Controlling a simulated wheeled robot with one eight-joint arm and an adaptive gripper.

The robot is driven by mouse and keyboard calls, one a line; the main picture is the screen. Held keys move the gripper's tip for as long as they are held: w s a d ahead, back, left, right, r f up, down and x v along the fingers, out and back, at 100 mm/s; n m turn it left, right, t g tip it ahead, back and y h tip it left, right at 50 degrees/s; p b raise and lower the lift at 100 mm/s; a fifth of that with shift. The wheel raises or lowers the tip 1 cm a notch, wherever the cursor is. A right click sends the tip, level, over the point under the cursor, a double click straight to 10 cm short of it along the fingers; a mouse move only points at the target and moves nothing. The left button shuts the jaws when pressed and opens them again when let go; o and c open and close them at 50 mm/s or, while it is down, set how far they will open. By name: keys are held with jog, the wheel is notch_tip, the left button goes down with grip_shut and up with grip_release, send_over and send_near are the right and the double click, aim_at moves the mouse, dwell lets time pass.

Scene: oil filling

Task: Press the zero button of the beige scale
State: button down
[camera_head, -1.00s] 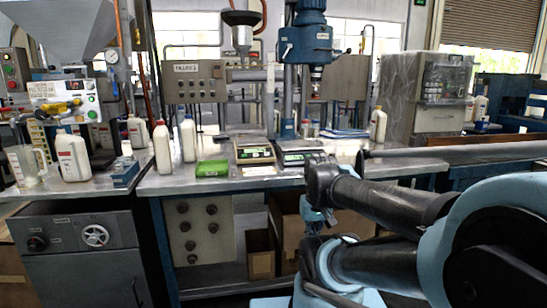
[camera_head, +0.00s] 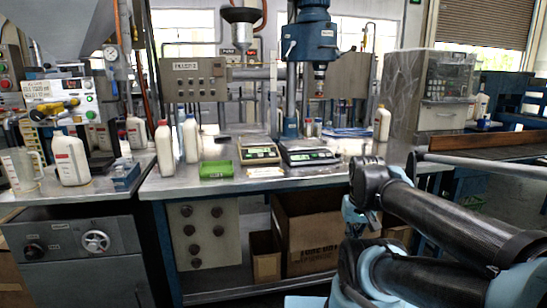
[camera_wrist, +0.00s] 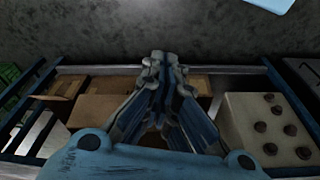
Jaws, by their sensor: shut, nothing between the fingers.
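The beige scale (camera_head: 258,154) stands on the metal workbench, near its front edge, with a green display strip on its front. A darker scale (camera_head: 308,156) stands just right of it, close beside it. The zero button is too small to make out. My gripper (camera_wrist: 163,58) is shut and empty in the wrist view, its fingertips together. It is apart from both scales, and neither scale shows in the wrist view. In the head view my arm is folded at the lower right, clear of the scales, and I cannot make out the fingertips there.
A green box (camera_head: 216,169) lies left of the beige scale. White bottles (camera_head: 165,148) stand farther left. A blue drill press (camera_head: 312,45) rises behind the scales. Cardboard boxes (camera_head: 308,235) and a knobbed panel (camera_head: 204,232) are under the bench. Bench space before the scales is narrow.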

jog(key=w+a+r+m+t, duration=0.1)
jog(key=w+r, duration=0.3)
jog(key=w, duration=0.3)
jog(key=w+a+r+t, duration=0.2)
jog(key=w+r, duration=0.1)
jog(key=w, duration=0.4)
notch_tip(320, 180, up, 14)
jog(key=m+t+y, duration=0.4)
jog(key=t+y, duration=0.1)
jog(key=t, duration=0.2)
send_over(272, 154)
jog(key=s+d, duration=0.2)
jog(key=s, duration=0.2)
jog(key=shift+d+f, duration=0.15)
jog(key=shift+f, duration=0.05)
jog(key=shift+f, duration=0.1)
jog(key=shift+w+a+f, duration=0.15)
jog(key=shift+w+f, duration=0.35)
jog(key=shift+f, duration=0.85)
jog(key=shift+w+a+f, duration=0.1)
jog(key=shift+w+f, duration=0.4)
jog(key=shift+f, duration=0.85)
jog(key=shift+w+a+f, duration=0.15)
jog(key=shift+w+f, duration=0.35)
jog(key=shift+f, duration=0.85)
